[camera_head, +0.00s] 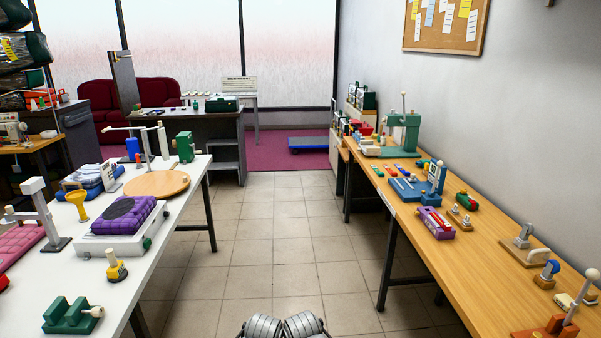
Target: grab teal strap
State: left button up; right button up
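I cannot make out a teal strap for certain in the head view. Bagged bundles with dark green ends (37,48) are stacked on a rack at the upper left, cut off by the picture edge; any strap on them is too small to tell. A purple quilted bundle (128,213) with a dark round patch on top lies on a white scale-like base on the left table. Two grey ribbed parts of my own body show at the bottom centre. Neither gripper's fingers are in view.
A white table (165,235) with several tools stands at left, and a long wooden bench (425,258) with several devices runs along the right wall. The tiled aisle (275,235) between them is clear. A desk (190,125), a red sofa (156,91) and a blue platform (308,144) are farther back.

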aim_at(381, 174)
jog(key=i+j+z, duration=0.1)
jog(key=i+z, duration=0.15)
jog(key=i, duration=0.25)
jog(key=i+j+z, duration=0.25)
jog(key=i, duration=0.3)
jog(key=i+j+z, duration=0.25)
jog(key=i, duration=0.25)
jog(key=i+j+z, duration=0.25)
jog(key=i+j, duration=0.15)
jog(key=i+u, duration=0.15)
jog(key=i, duration=0.75)
jog(key=i+l+u, duration=0.2)
jog(key=i, duration=0.75)
jog(key=j, duration=0.1)
